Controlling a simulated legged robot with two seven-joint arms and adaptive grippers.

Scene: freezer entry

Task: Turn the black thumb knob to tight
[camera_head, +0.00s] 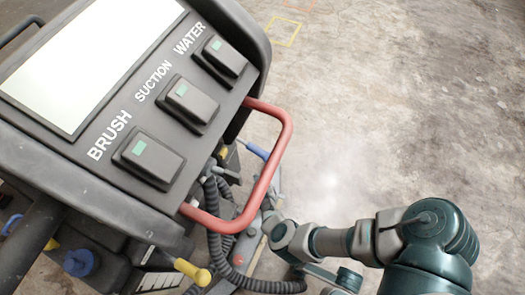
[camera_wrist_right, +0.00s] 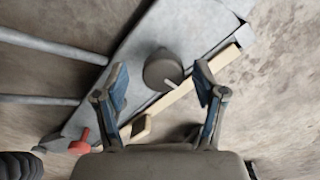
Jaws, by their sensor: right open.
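The black thumb knob (camera_wrist_right: 158,70) shows in the right wrist view as a dark round knob with a pale pointer mark at its lower right edge. It sits on a grey plate (camera_wrist_right: 185,25) beside a cream strip. My right gripper (camera_wrist_right: 162,76) is open, with one blue-tipped finger on each side of the knob in the picture. Gaps show between the fingers and the knob; I cannot tell how far above it they are. In the head view my right arm reaches in from the lower right, down beside the machine. I cannot make out the knob there. My left gripper is not in view.
The cleaning machine's panel (camera_head: 203,59) with BRUSH, SUCTION and WATER switches fills the upper left. A red handle (camera_head: 272,165) and black corrugated hoses (camera_head: 214,215) are close to my right arm. A red part (camera_wrist_right: 81,142) lies left of the gripper. Concrete floor on the right is clear.

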